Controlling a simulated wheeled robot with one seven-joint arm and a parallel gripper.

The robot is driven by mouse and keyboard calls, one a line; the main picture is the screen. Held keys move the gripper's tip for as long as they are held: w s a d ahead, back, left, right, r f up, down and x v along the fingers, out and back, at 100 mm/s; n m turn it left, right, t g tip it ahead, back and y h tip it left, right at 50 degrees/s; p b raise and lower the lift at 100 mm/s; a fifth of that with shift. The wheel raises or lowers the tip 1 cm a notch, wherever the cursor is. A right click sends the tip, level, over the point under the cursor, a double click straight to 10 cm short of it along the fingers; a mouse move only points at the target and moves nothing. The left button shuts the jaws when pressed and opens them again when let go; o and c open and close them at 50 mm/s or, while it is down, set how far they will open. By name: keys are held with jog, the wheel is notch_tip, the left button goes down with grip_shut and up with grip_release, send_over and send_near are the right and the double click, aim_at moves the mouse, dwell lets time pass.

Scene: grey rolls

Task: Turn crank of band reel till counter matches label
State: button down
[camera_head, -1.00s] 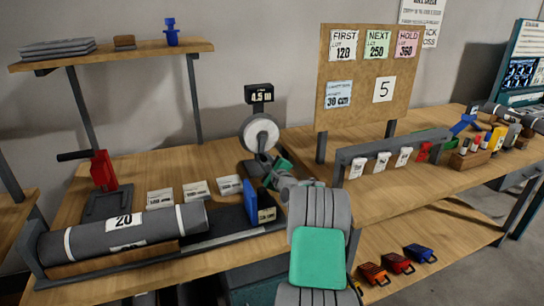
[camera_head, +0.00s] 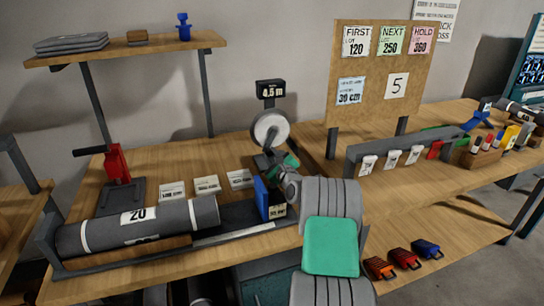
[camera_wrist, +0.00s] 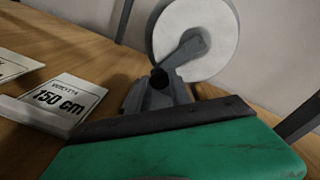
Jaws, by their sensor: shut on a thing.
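The band reel (camera_head: 270,127) is a white disc on a grey stand, with a small black counter (camera_head: 271,89) above it reading 4.5 m. In the wrist view the reel's white face (camera_wrist: 222,28) shows a grey crank arm (camera_wrist: 185,48) pointing down and left to a dark round knob (camera_wrist: 158,77). My gripper (camera_wrist: 157,92) is at the knob end of the crank, shut on the crank handle. The fingers partly hide the handle. In the head view my arm hides part of the reel's foot. A board behind carries a label reading 5 (camera_head: 397,85).
A large grey roll (camera_head: 180,220) marked 20 lies in a cradle at the front left. Several white cards, one the 150 cm card (camera_wrist: 62,100), lie left of the reel. A blue upright plate (camera_head: 261,198) stands close to my wrist. A grey rail (camera_head: 405,145) stands right.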

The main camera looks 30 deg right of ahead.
jog(key=c, duration=1.4)
grip_release()
jog(key=shift+w+a, duration=0.2)
jog(key=shift+o, duration=1.1)
jog(key=shift+s+d, duration=0.15)
jog(key=shift+d, duration=0.05)
jog(key=s+a+r, duration=0.6)
jog(key=s+r, duration=0.6)
jog(key=r, duration=0.1)
jog(key=shift+s+p, duration=0.3)
jog(key=shift+p, duration=0.15)
jog(key=shift+a, duration=0.15)
